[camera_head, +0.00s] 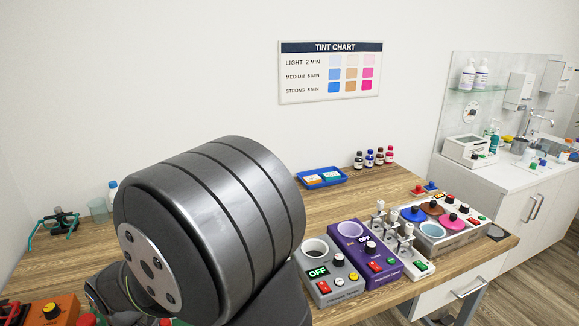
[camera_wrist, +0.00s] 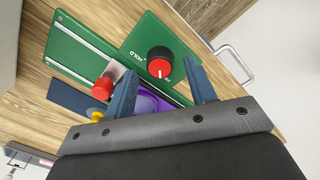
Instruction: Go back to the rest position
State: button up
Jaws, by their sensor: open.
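My gripper (camera_wrist: 161,70) shows in the wrist view with its two blue fingers apart. I see nothing held between them. Beyond the fingertips is a green device (camera_wrist: 155,38) with a black, red-topped knob (camera_wrist: 159,62) and lettering that seems to read HOLD. A red knob (camera_wrist: 103,88) is beside the left finger. A purple round part (camera_wrist: 150,102) shows between the fingers, partly hidden by the gripper. I cannot tell whether the fingers touch anything. In the head view my own dark arm link fills the middle and hides the gripper.
In the head view, a grey device marked OFF (camera_head: 325,287), a purple device (camera_head: 362,266) and a several-knobbed unit (camera_head: 462,232) line the wooden table's (camera_head: 240,318) front right. A blue tray (camera_head: 321,184) and small bottles (camera_head: 370,160) are behind. An orange device (camera_head: 62,303) is at lower left.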

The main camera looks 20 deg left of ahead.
jog(key=shift+f, duration=0.7)
jog(key=shift+r, duration=0.1)
notch_tip(320, 180, up, 17)
notch_tip(320, 180, down, 17)
jog(key=shift+f, duration=0.1)
jog(key=m, duration=0.3)
jog(key=shift+m, duration=0.4)
jog(key=m, duration=0.4)
jog(key=shift+m, duration=0.4)
jog(key=m, duration=0.4)
jog(key=shift+m, duration=2.4)
